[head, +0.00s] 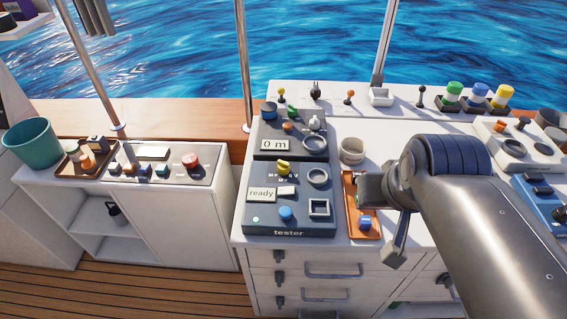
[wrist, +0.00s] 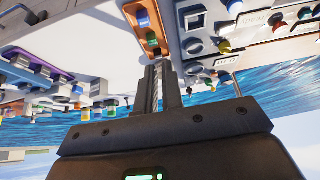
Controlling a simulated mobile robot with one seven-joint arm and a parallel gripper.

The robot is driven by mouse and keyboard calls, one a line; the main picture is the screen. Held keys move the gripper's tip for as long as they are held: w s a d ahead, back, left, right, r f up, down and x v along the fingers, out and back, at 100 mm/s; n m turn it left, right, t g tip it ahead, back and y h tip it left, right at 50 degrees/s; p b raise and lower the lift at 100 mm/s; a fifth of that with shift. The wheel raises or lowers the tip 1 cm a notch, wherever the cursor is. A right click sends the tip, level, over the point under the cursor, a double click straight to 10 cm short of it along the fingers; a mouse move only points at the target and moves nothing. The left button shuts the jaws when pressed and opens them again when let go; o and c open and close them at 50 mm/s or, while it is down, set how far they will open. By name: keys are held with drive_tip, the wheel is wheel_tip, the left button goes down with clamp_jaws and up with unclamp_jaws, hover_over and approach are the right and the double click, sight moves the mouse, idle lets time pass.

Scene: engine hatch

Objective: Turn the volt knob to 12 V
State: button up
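The dark tester panel (head: 262,222) stands on the white counter, left of my gripper in the head view. A yellow knob (head: 283,167) sits on its upper part, with small markings below it too small to read. I take it to be the volt knob; where it points is unclear. It also shows in the wrist view (wrist: 225,46). My gripper (head: 364,190) is over the orange tray, right of the panel and apart from the knob. In the wrist view its fingers (wrist: 159,72) are close together, with nothing clearly held.
The panel has a "ready" display (head: 261,194), a blue button (head: 285,213) and ring and square frames. The orange tray (head: 353,229) holds small blocks. A dark unit reading "0 m" (head: 274,145) is behind the panel. A beige cup (head: 352,150) stands behind the tray.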

drive_tip(key=shift+o, duration=0.8)
drive_tip(key=shift+w+a+r, duration=0.15)
drive_tip(key=shift+w, duration=0.2)
drive_tip(key=o, duration=0.8)
drive_tip(key=w+a+r+n+g, duration=0.1)
drive_tip(key=w+a+n, duration=0.3)
drive_tip(key=w, duration=0.7)
drive_tip(key=shift+w+a+g, duration=0.2)
drive_tip(key=shift+a+g, duration=0.7)
drive_tip(key=shift+a, duration=0.05)
drive_tip(key=n+g, duration=0.3)
drive_tip(key=n, duration=0.2)
approach(283, 162)
wheel_tip(283, 162, down, 10)
drive_tip(key=shift+s+r, duration=0.1)
drive_tip(key=c, duration=1)
